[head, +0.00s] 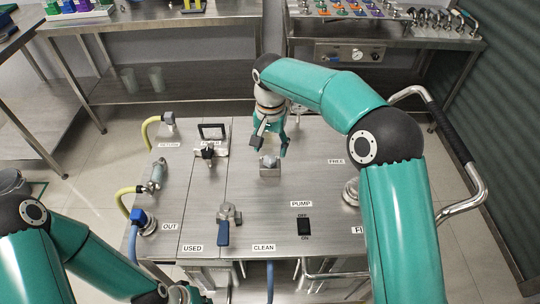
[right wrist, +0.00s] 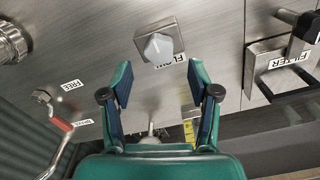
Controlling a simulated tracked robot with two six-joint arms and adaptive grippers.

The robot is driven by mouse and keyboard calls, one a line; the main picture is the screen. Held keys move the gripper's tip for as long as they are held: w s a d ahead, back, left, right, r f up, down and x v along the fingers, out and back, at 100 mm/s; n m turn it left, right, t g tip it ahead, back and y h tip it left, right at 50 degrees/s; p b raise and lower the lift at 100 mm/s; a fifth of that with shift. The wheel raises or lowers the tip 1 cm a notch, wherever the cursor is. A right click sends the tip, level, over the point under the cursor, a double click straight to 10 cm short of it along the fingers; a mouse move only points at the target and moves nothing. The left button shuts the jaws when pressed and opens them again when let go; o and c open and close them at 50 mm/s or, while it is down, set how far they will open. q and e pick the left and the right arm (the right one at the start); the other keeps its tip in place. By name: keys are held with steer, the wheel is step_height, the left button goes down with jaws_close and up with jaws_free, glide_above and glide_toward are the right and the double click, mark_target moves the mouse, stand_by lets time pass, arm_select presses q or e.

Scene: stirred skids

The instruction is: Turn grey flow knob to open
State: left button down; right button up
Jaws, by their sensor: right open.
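The grey flow knob (head: 269,162) sits on a square metal plate in the upper middle of the steel skid top. In the right wrist view the knob (right wrist: 158,47) is a light grey rounded cap on its plate, with a partly hidden label beside it. My right gripper (head: 269,147) is open and just beyond the knob in the head view. In the right wrist view its two fingers (right wrist: 160,86) are spread, with the knob ahead of the gap between them and apart from both.
A latch with a black handle (head: 210,132) stands left of the knob. A blue-handled valve (head: 223,225) and a black pump switch (head: 304,226) are nearer. A red-handled valve (right wrist: 58,130) shows in the right wrist view. Hoses line the left edge.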

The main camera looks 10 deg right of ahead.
mark_target(270, 157)
steer(key=shift+f, duration=1.9)
steer(key=c, duration=1.2)
